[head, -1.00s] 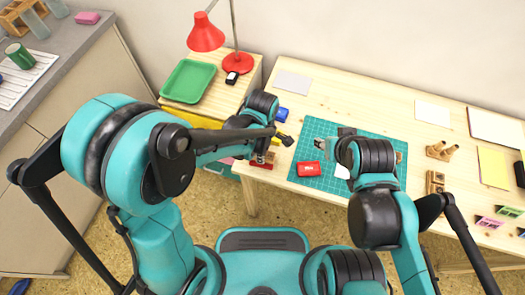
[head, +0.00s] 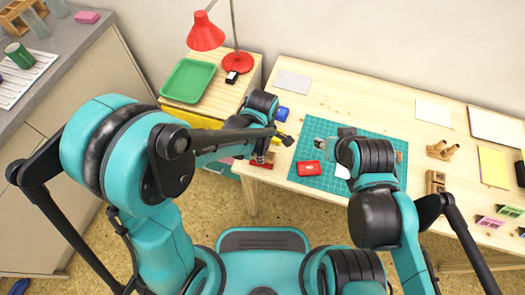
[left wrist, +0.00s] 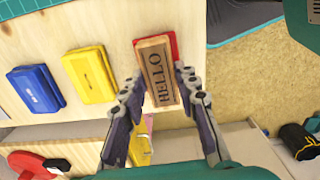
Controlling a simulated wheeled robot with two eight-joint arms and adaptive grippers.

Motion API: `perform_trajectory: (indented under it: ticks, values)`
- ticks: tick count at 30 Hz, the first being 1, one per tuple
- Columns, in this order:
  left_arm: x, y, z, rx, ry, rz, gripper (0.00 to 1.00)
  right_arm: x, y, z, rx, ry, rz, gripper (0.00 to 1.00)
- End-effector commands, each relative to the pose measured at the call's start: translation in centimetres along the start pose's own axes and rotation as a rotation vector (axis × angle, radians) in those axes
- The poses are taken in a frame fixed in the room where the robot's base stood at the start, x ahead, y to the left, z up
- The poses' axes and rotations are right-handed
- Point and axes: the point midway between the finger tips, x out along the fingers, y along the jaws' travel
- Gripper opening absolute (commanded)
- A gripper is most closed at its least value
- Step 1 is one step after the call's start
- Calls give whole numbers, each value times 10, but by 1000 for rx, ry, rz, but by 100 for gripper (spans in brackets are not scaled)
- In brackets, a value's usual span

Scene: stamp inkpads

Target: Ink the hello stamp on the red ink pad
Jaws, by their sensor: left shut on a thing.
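The hello stamp (left wrist: 157,75) is a wooden block with HELLO on its upper face, between my left gripper's fingers (left wrist: 156,84) in the left wrist view. The gripper is shut on it. The red ink pad (left wrist: 172,45) shows behind the stamp's far end and right side; the stamp hides most of it. I cannot tell whether they touch. In the head view my left gripper (head: 262,152) is over the table's left front corner, partly hidden by its arm. My right gripper (head: 323,146) is above the cutting mat, mostly hidden by its arm, and its fingers are unclear.
A yellow pad (left wrist: 89,74) and a blue pad (left wrist: 36,88) lie left of the stamp in the left wrist view. A red box (head: 308,168) lies on the green cutting mat (head: 318,128). The table edge is close to the red pad. A green tray (head: 187,80) stands at left.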

Motion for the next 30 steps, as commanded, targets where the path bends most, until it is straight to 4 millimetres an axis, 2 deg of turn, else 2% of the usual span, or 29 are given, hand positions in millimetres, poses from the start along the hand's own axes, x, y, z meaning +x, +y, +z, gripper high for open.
perform_trajectory:
  ticks: [14, 30]
  values:
    - [0, -1, 0, 0, 0, -1, 10, 0, 0, 0, 0, 0, 0, 40]
    - [-12, 0, 0, 0, 0, -1, 9, -7, 0, -5, 0, 0, 0, 40]
